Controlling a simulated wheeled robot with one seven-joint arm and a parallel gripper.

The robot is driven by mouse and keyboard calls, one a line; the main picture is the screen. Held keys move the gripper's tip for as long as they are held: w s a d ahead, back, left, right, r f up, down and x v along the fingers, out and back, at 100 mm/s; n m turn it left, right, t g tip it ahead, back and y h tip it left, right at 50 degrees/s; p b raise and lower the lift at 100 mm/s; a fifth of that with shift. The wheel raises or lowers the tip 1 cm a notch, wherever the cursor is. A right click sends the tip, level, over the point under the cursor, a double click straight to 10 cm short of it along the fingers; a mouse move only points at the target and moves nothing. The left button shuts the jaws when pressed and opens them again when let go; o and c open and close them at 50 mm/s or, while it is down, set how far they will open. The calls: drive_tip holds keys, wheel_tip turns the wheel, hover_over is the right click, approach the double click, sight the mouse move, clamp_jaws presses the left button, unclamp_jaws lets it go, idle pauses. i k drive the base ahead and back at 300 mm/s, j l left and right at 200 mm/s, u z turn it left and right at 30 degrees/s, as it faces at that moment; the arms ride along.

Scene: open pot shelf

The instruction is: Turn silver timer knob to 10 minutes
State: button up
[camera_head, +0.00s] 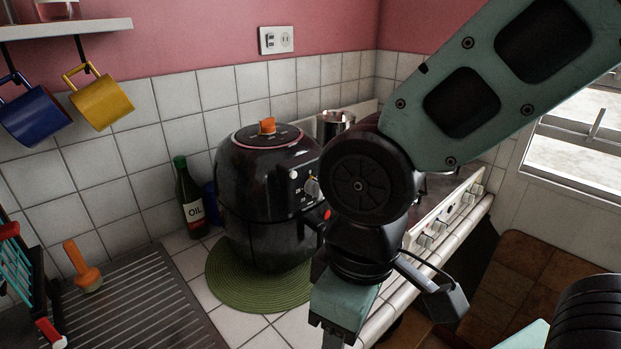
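A black air fryer (262,200) stands on a round green woven mat (235,290) on the tiled counter. The minute marks and the knob's setting are too small to read. The fingers are not clearly visible and the lower part is cut off by the frame.
An oil bottle (188,195) stands left of the fryer. A stove (450,210) with a row of knobs is to the right, partly behind my arm. A ribbed draining board (140,300) fills the lower left. Blue and yellow mugs (102,98) hang under a shelf.

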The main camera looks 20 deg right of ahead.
sight(312, 188)
drive_tip(key=j+z, duration=0.2)
drive_tip(key=z, duration=0.25)
drive_tip(key=k+j+z, duration=0.15)
drive_tip(key=z, duration=0.25)
drive_tip(key=k+j+z, duration=0.1)
drive_tip(key=z, duration=0.35)
drive_tip(key=j, duration=0.1)
